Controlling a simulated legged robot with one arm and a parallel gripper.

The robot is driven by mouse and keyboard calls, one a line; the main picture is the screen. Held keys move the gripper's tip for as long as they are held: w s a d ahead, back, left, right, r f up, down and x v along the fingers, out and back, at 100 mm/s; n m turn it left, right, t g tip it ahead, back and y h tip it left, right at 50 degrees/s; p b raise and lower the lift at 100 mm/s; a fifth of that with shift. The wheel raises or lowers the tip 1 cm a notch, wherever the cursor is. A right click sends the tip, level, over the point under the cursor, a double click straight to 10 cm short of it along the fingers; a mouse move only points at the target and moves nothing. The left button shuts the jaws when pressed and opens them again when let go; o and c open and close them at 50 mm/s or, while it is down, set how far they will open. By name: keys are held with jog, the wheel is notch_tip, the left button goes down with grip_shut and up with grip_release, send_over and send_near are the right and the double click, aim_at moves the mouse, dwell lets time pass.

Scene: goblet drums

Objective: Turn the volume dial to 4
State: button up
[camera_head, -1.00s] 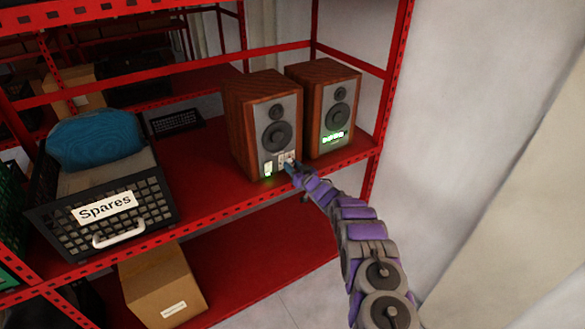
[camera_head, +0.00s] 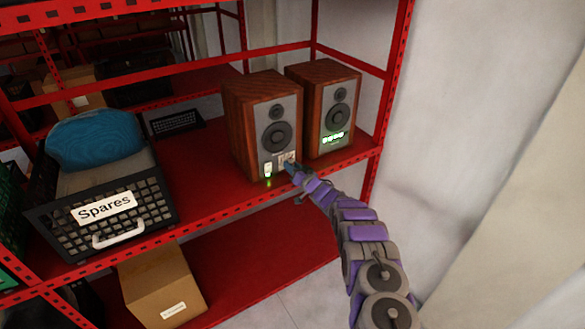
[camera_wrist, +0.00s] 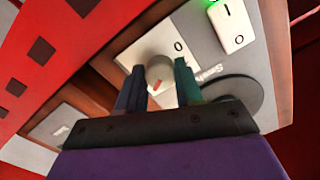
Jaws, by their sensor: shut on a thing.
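The left wooden speaker (camera_head: 278,108) stands on the red shelf with a small control panel low on its grey front. In the wrist view the round grey volume dial (camera_wrist: 159,70), with a red mark, sits on a white plate (camera_wrist: 190,25) that shows a 0. My gripper (camera_wrist: 160,80) has one finger on each side of the dial and is shut on it. In the head view my gripper (camera_head: 291,168) reaches the panel from the lower right and hides the dial. Most of the dial's scale is hidden by the fingers.
A white rocker switch (camera_wrist: 232,25) with a green light is beside the dial plate. A second speaker (camera_head: 328,118) with a green display stands to the right. A black crate marked Spares (camera_head: 135,210) is at left. Bare shelf (camera_head: 200,160) lies between.

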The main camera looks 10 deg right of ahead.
jog(key=shift+s+f, duration=0.1)
jog(key=shift+f, duration=0.3)
jog(key=o, duration=0.8)
jog(key=shift+o, duration=1.2)
jog(key=shift+d+r, duration=0.1)
jog(key=shift+r, duration=0.1)
jog(key=p+v, duration=0.2)
jog(key=v, duration=1.5)
jog(key=shift+p, duration=0.3)
